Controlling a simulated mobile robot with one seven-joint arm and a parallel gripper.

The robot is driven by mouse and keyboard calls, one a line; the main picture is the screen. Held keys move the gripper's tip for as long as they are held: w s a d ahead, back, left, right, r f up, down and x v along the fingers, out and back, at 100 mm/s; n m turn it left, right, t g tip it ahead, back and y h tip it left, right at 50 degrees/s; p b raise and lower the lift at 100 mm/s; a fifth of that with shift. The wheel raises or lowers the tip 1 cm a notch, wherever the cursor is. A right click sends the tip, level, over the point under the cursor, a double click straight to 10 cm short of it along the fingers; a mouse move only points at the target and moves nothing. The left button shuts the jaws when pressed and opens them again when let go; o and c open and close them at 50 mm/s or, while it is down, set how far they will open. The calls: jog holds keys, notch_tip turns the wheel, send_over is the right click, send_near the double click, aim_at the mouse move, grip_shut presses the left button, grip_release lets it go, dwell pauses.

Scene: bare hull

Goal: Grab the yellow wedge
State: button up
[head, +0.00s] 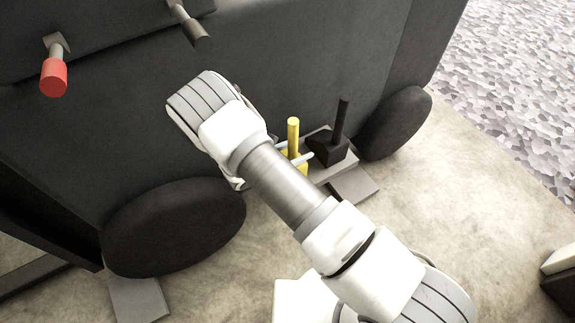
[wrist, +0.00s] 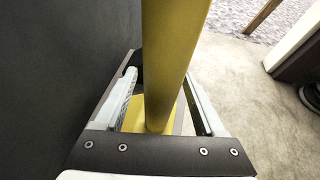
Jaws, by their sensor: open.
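The yellow wedge (head: 293,132) has an upright round post and stands beside the dark vehicle, partly hidden by my arm in the head view. In the wrist view its post (wrist: 172,50) rises close to the camera, with a bit of its yellow body showing low down. My gripper (wrist: 161,82) is open, with one finger on each side of the post. The gripper also shows in the head view (head: 297,154), low at the wedge. I cannot tell whether either finger touches the post.
A black wedge (head: 328,147) with its own post stands just right of the yellow one, on a grey plate (head: 343,172). The dark vehicle hull (head: 300,60) rises close behind, with wheels (head: 396,123) and a red-ended handle (head: 54,75). Open floor (head: 470,190) lies to the right.

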jog(key=shift+w+d+f, duration=0.2)
jog(key=shift+w+d, duration=0.05)
jog(key=shift+w, duration=0.05)
grip_shut()
dwell(1.0)
jog(key=shift+r, duration=0.15)
